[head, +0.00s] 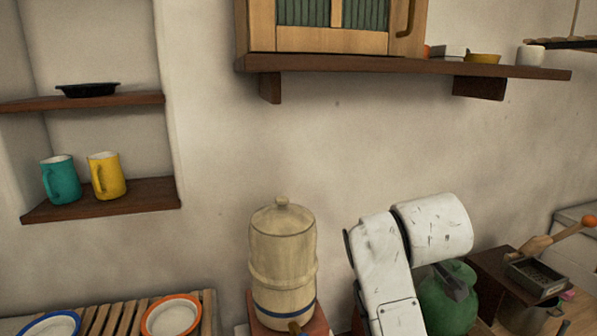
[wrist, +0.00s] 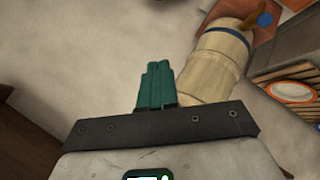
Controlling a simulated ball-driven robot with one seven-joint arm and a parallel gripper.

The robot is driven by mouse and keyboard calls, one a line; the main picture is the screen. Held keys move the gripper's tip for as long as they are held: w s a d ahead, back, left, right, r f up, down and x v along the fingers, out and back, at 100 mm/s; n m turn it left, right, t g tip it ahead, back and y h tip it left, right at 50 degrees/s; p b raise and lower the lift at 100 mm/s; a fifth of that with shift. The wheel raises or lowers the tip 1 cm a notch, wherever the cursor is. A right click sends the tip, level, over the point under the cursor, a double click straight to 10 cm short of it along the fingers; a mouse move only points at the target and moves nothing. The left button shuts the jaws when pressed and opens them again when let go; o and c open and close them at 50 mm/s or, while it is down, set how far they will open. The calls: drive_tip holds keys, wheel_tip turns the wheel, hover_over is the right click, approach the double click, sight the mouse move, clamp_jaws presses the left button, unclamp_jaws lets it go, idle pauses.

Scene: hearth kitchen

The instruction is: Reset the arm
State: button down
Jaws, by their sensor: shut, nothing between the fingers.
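My gripper (wrist: 157,68) shows in the wrist view with its teal fingers pressed together and nothing between them. It points toward the pale wall, and the cream barrel-shaped dispenser (wrist: 215,65) lies beyond and to the right of it. I see no contact with anything. In the head view my white arm is raised at the lower right, in front of the green jug (head: 447,302), which it partly hides.
A wall shelf (head: 400,66) with a cabinet runs above the arm. A teal mug (head: 61,180) and a yellow mug (head: 107,176) stand in the left niche. Rimmed plates sit on a slatted rack (head: 125,315). A grey box (head: 540,277) stands at right. The wall's middle is bare.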

drive_tip(key=s+d+f+m+g, duration=0.2)
drive_tip(key=s+d+f+m, duration=0.1)
drive_tip(key=s+f, duration=0.85)
drive_tip(key=s+d+f+m+g, duration=0.25)
drive_tip(key=s+f, duration=0.55)
drive_tip(key=f, duration=0.6)
drive_tip(key=s+d+f+m+g, duration=0.1)
drive_tip(key=s+f, duration=0.2)
drive_tip(key=s, duration=0.4)
drive_tip(key=s+d+f+m+g+y, duration=0.1)
drive_tip(key=s+f+m, duration=0.1)
drive_tip(key=s, duration=0.6)
drive_tip(key=s+d+f+m+g, duration=0.1)
drive_tip(key=s+d+f, duration=0.1)
drive_tip(key=s+f, duration=0.2)
drive_tip(key=s, duration=0.3)
drive_tip(key=shift+s+b, duration=0.25)
drive_tip(key=shift+b, duration=0.1)
drive_tip(key=c, duration=1.8)
unclamp_jaws()
drive_tip(key=shift+f+m+g, duration=0.1)
drive_tip(key=shift+m+g, duration=0.15)
drive_tip(key=shift+c, duration=0.2)
